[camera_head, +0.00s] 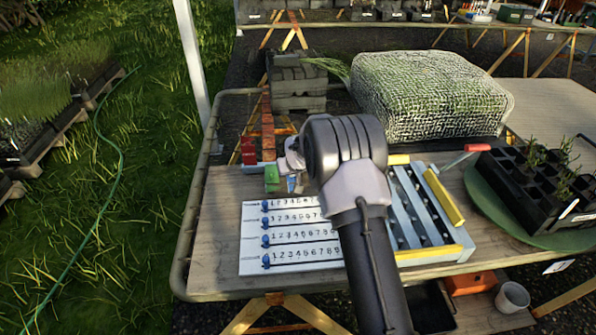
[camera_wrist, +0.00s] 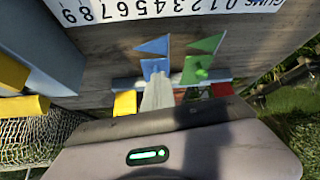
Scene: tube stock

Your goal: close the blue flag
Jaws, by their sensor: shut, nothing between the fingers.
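The blue flag (camera_wrist: 154,66) shows in the wrist view as a small blue plate with a pointed blue piece above it. In the head view a bit of blue (camera_head: 292,184) shows just below my gripper. My gripper (camera_wrist: 157,80) is shut and empty, its pale fingers reaching up to the blue flag's lower edge. I cannot tell whether they touch it. In the head view my gripper (camera_head: 287,163) points left at the back edge of the table, partly hidden by my wrist. The green flag (camera_wrist: 203,52) stands beside the blue one; it also shows in the head view (camera_head: 272,175).
A white numbered board (camera_head: 290,235) with blue sliders lies on the wooden table (camera_head: 225,190). A grey rack (camera_head: 430,253) with yellow bars stands right of it. In the wrist view, a yellow block (camera_wrist: 125,103) and a red one (camera_wrist: 222,89) flank the flags.

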